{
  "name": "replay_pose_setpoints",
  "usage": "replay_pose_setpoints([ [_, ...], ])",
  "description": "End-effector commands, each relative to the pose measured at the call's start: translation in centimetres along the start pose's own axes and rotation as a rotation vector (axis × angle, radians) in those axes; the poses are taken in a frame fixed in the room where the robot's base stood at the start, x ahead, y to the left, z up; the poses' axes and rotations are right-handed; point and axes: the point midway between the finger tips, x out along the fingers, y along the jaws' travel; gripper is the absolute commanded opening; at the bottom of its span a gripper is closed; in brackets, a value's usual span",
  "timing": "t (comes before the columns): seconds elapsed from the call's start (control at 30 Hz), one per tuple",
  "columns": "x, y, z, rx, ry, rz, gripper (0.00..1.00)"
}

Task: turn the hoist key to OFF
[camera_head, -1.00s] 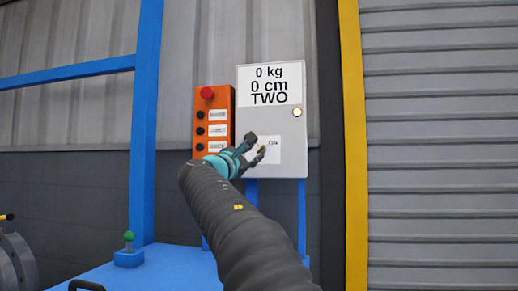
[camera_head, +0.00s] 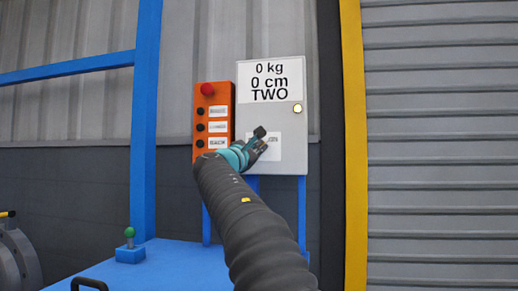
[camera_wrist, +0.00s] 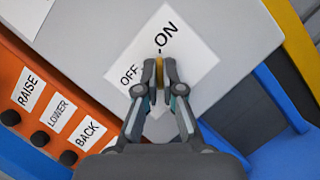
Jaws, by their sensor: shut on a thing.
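The hoist key (camera_wrist: 160,80) is a small brass-coloured piece on the white ON/OFF label (camera_wrist: 190,62). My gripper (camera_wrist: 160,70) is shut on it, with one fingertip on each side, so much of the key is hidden. In the wrist view the key stands roughly upright, with a thin dark mark at its top end near the word ON; OFF is printed to its left. In the head view my gripper (camera_head: 262,142) covers the key at the lower part of the grey control box (camera_head: 290,150).
An orange button panel (camera_head: 227,95) with a red button (camera_head: 207,89) and black buttons stands just left of the box. The box's display reads 0 kg, 0 cm, TWO. A yellow post (camera_head: 353,150) is at the right; a blue bench (camera_head: 180,268) is below.

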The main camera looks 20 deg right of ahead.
Motion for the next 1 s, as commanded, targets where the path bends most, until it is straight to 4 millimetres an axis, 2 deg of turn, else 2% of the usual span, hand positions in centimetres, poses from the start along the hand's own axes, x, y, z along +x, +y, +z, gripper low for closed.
replay_pose_setpoints([
  [0.27,0.03,0.00,0.01,-0.028,0.000,0.013,0.00],
  [0.47,0.05,-0.11,0.06,-0.117,-0.001,0.050,0.00],
  [1.0,0.12,-0.37,0.28,-0.568,-0.002,0.235,0.00],
])
